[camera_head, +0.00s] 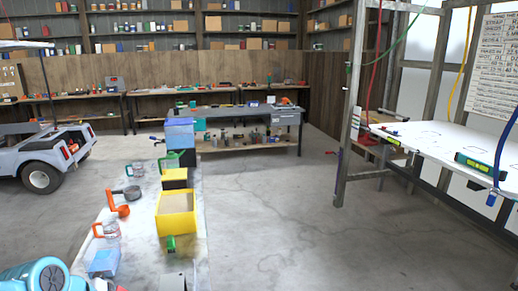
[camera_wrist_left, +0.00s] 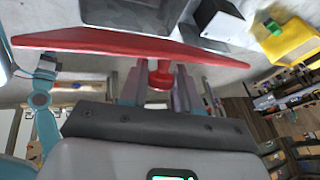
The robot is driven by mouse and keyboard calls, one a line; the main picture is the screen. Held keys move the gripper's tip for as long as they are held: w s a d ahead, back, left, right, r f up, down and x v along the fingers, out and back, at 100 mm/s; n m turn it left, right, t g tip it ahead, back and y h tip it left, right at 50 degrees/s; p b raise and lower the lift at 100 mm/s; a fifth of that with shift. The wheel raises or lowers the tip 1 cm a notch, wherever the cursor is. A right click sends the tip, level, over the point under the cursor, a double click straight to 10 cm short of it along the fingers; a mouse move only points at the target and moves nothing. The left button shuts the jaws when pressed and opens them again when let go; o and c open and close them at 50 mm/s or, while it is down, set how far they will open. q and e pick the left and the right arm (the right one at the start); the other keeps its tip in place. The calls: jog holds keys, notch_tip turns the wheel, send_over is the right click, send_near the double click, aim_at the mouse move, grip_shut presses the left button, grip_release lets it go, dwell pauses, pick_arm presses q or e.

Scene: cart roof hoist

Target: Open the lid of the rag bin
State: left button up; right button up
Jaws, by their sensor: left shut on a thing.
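In the left wrist view, a wide red lid (camera_wrist_left: 95,40) with a short red knob runs across the picture, seen nearly edge-on. My left gripper (camera_wrist_left: 159,82) has its two fingers shut around the knob. A dark grey panel (camera_wrist_left: 130,12) shows beyond the lid; I cannot tell whether it is part of the rag bin, or whether the lid is apart from the bin. My right gripper is in neither view.
A white box (camera_wrist_left: 218,20) lies near the lid in the wrist view. Open concrete floor (camera_head: 290,220) is to the right.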

pick_arm(q)
jog(key=shift+d, duration=0.1)
jog(key=shift+w+d+r+p, duration=0.15)
jog(key=shift+d+r+p, duration=0.1)
jog(key=shift+d, duration=0.3)
jog(key=shift+w+d+r+p, duration=0.1)
jog(key=shift+d+r+p, duration=0.15)
jog(key=shift+d, duration=0.3)
jog(key=shift+w+d+r+p, duration=0.15)
jog(key=shift+d+r+p, duration=0.1)
jog(key=shift+d, duration=0.35)
jog(key=shift+w+d+r+p, duration=0.1)
jog(key=shift+w+d+r, duration=0.1)
jog(key=shift+d, duration=0.35)
jog(key=shift+w+d+r, duration=0.1)
jog(key=shift+d+r, duration=0.05)
jog(key=shift+d, duration=0.45)
jog(key=shift+w+d+r, duration=0.1)
jog(key=shift+d, duration=0.5)
jog(key=shift+d, duration=0.1)
